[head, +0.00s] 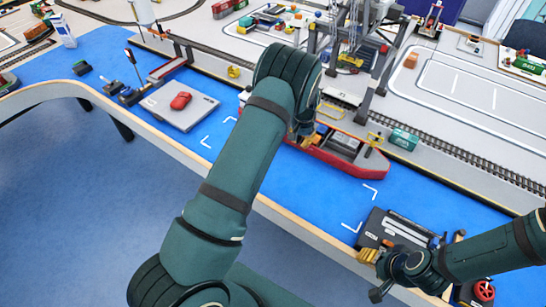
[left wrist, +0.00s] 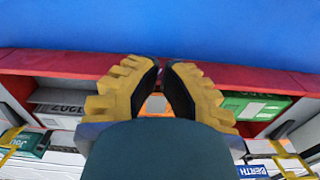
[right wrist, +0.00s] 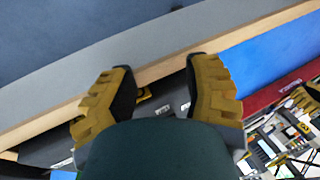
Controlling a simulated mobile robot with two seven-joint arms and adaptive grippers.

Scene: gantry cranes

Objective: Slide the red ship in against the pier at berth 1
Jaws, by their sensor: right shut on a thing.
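The red ship (head: 335,160) floats on the blue water beside the pier, partly hidden by my left arm. Whether its far side touches the pier edge I cannot tell. In the left wrist view its red hull (left wrist: 60,62) spans the picture, with boxes in its hold. My left gripper (left wrist: 162,68) is over the hull's water side, fingertips almost together with nothing clearly held. My right gripper (head: 368,257) is at the table's front edge, its fingers apart around part of a dark vessel (head: 398,226); it also shows in the right wrist view (right wrist: 160,63).
White corner marks (head: 370,192) lie on the water. A gantry crane (head: 375,75) stands on the pier over the ship. A teal container (head: 403,139) stands by the rails. Open water lies between ship and front edge.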

